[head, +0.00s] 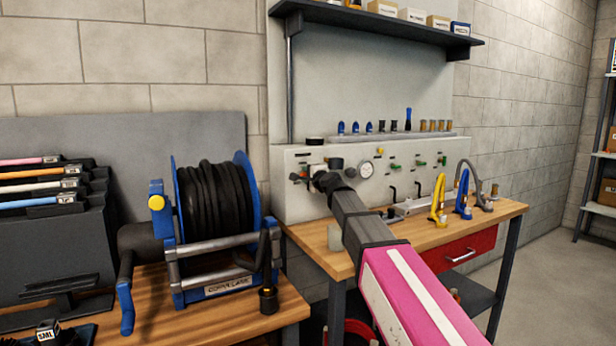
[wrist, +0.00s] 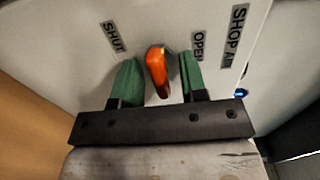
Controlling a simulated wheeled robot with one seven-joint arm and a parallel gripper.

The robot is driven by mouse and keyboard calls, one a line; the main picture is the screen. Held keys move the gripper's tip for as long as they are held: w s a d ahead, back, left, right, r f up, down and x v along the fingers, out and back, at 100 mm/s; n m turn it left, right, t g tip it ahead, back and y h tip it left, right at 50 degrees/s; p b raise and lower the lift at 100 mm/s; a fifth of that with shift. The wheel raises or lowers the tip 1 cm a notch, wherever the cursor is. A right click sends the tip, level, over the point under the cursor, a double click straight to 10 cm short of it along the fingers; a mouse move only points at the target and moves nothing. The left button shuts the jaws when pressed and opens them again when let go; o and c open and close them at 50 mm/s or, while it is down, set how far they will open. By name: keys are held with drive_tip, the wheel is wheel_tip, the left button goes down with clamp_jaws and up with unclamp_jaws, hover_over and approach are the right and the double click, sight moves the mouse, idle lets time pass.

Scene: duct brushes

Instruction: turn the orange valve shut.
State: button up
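The orange valve (wrist: 157,70) is on the pale panel in the wrist view. Its handle stands between a SHUT label (wrist: 113,36) on the left and an OPEN label (wrist: 198,46) on the right. My gripper (wrist: 160,78) is open, with one green finger on each side of the handle. A gap shows between the handle and each finger, so it is not clasped. In the head view my gripper (head: 316,178) is at the left end of the panel, and my arm and gripper hide most of the valve there.
The panel (head: 330,208) stands at the back of a wooden bench (head: 345,262) and carries a gauge (head: 367,169) and other small fittings. A blue hose reel (head: 213,215) stands close on the left. Yellow (head: 438,203) and blue (head: 463,195) tools stand on the bench to the right.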

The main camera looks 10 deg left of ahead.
drive_tip(key=v, duration=1)
drive_tip(key=shift+s+d, duration=0.3)
